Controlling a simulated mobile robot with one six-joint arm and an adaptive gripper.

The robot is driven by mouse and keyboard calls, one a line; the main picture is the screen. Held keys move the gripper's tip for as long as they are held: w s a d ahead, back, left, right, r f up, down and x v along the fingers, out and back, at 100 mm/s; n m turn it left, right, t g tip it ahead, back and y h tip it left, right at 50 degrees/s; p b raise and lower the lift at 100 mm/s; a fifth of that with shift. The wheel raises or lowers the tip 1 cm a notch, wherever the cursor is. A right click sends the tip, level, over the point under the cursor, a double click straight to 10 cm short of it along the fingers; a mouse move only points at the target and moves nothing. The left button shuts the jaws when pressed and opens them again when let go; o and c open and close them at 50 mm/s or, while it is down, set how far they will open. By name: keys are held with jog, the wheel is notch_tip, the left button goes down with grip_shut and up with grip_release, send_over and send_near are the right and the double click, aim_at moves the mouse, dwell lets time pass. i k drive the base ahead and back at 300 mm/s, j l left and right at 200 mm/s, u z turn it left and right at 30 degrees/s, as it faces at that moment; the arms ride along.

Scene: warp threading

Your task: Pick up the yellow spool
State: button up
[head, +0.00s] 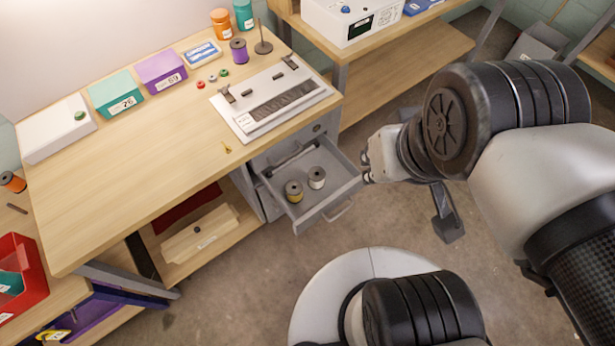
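The yellow spool (294,194) stands upright in the open grey drawer (328,203) under the workbench, with a grey top facing up. A whitish spool (317,178) stands just behind it to the right, very close to it. My gripper (447,218) is to the right of the drawer, apart from both spools. My arm's wrist covers much of it, and only a dark finger-like part shows below, so its opening is hidden. I see nothing held.
A dark rod-like item lies along the drawer's back. The wooden workbench (130,170) overhangs to the left, holding a white device (270,98), purple spool (239,51) and bins. A wooden shelf unit (400,70) stands behind.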

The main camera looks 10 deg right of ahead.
aim_at(294, 188)
jog(key=i+j+z, duration=0.25)
jog(key=j, duration=0.85)
jog(key=j+z, duration=0.25)
jog(key=j, duration=0.85)
jog(key=z, duration=0.9)
jog(key=k+l, duration=0.05)
jog(key=l, duration=0.05)
